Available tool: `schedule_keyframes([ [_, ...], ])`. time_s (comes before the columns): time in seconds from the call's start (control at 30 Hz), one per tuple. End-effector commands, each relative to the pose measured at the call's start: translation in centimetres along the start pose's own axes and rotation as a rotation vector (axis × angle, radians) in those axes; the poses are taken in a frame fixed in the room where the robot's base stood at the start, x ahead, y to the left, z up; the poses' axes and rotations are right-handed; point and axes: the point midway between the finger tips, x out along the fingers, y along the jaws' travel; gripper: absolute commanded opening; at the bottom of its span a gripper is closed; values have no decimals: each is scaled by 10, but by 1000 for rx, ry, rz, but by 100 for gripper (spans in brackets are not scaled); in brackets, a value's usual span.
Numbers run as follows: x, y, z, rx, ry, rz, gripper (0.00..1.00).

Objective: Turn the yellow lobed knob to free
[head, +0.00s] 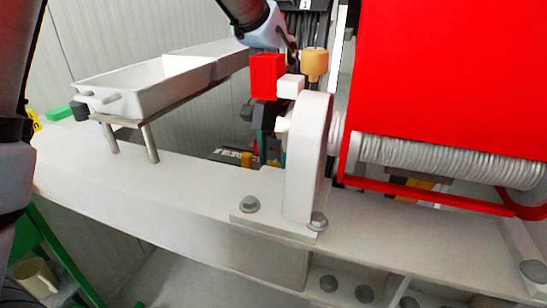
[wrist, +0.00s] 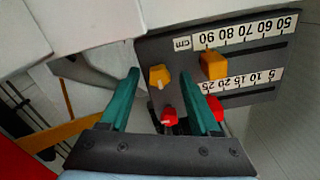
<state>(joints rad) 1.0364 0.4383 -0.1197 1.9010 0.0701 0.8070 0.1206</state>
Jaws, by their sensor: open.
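The yellow lobed knob (wrist: 159,77) sits on a dark panel (wrist: 178,45) in the wrist view. It appears between the tips of my gripper (wrist: 158,73), whose two teal fingers are spread with a gap on each side of it. I cannot tell how far the fingertips stand above the panel. In the head view my gripper (head: 272,155) points down at the panel (head: 228,156), partly hidden behind the white upright. I cannot make out the lobed knob for sure in the head view.
A red knob (wrist: 169,117) lies just below the yellow one in the wrist view. A yellow slider (wrist: 213,65) and a red slider (wrist: 215,106) ride beside number scales at right. A white upright (head: 308,155) and a red block (head: 267,76) crowd my gripper.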

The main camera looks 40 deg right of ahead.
Motion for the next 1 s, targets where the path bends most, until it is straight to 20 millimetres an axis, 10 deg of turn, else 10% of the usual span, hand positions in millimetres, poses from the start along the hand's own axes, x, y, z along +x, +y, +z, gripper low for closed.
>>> schedule_keyframes([
  [0.7,-96,0,-1,0,3,-1,63],
  [1.0,-108,0,0,0,0,0,63],
])
